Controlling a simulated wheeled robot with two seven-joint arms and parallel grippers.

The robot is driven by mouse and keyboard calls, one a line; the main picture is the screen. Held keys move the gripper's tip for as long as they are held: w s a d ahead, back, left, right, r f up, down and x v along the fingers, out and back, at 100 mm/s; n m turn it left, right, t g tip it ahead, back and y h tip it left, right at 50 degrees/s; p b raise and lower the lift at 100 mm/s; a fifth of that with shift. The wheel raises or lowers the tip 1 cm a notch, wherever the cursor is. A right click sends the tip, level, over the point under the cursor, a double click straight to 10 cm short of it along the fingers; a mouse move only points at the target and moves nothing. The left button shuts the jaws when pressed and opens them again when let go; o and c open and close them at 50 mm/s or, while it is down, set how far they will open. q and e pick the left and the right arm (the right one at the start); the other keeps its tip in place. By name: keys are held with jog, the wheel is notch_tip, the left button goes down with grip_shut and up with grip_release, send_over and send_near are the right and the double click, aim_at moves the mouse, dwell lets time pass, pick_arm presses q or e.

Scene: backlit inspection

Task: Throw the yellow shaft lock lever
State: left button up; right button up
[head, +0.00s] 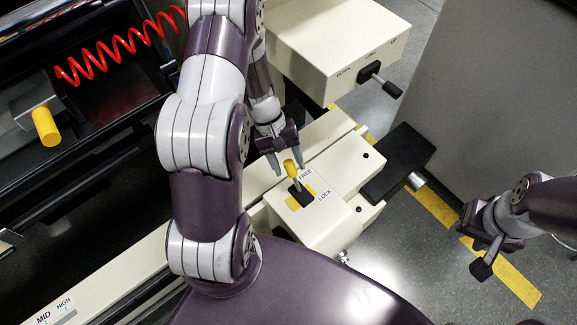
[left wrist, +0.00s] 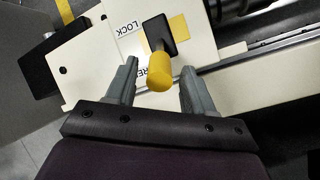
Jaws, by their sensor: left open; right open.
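The yellow shaft lock lever (head: 291,168) stands on a cream housing (head: 325,222) with the labels FREE and LOCK. Its yellow knob leans toward the FREE label, and its black base sits on a yellow patch. My left gripper (head: 287,165) is open just behind the knob in the head view. In the left wrist view the yellow knob (left wrist: 160,78) shows between the two spread fingers of my left gripper (left wrist: 158,75); I cannot tell whether they touch it. My right gripper (head: 483,252) hangs at the right, over the floor and away from the lever; its fingers are partly hidden.
A cream box with a black-knobbed lever (head: 380,80) stands behind. A black block (head: 400,165) juts out right of the housing. At the left are a red coiled hose (head: 105,62) and another yellow knob (head: 46,127). A grey panel (head: 500,90) stands at the right.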

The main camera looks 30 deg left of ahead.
pick_arm(q)
jog(key=shift+s+d+f, duration=0.1)
jog(key=shift+d+f, duration=0.1)
jog(key=shift+f, duration=0.1)
jog(key=shift+s+d, duration=0.1)
grip_shut()
jog(key=shift+r, duration=0.1)
